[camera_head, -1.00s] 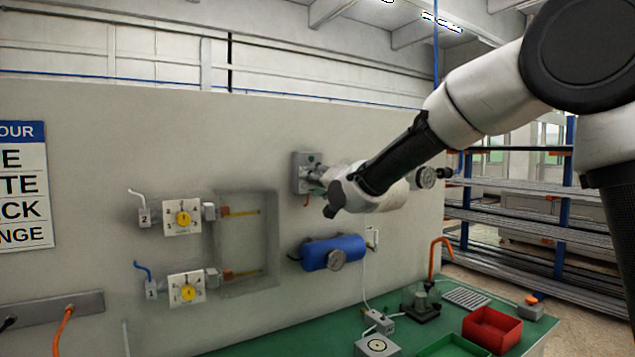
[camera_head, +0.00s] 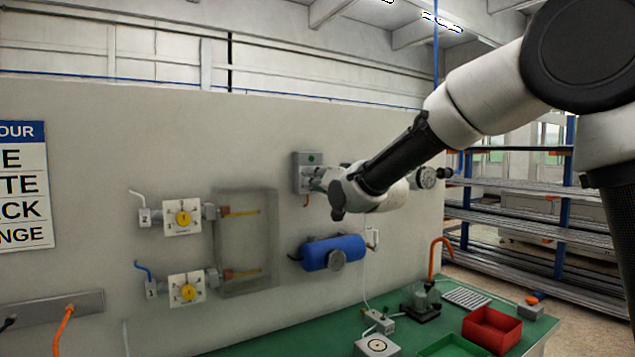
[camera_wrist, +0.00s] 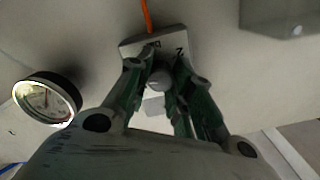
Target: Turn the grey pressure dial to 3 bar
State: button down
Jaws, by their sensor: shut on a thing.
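The grey pressure dial (camera_wrist: 160,80) shows in the wrist view as a round grey knob between my fingers, in front of a pale plate with dark markings (camera_wrist: 181,50). My gripper (camera_wrist: 158,84) is shut on it, with a green-sided finger on each side. In the head view my gripper (camera_head: 318,180) reaches to the grey box (camera_head: 308,160) on the wall, and the wrist hides most of the dial there. A round gauge with a white face (camera_wrist: 46,101) is beside the gripper in the wrist view. The dial's setting and the gauge reading are too small to tell.
A blue tank (camera_head: 338,252) is on the wall below my wrist. Two white panels with yellow knobs, upper (camera_head: 183,218) and lower (camera_head: 187,288), are to the left. A green bench (camera_head: 290,346) below carries a red bin (camera_head: 492,328) and small fixtures.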

jog(key=shift+f+n, duration=0.1)
jog(key=shift+n, duration=15.8)
jog(key=c, duration=1.2)
grip_release()
jog(key=shift+c, duration=0.2)
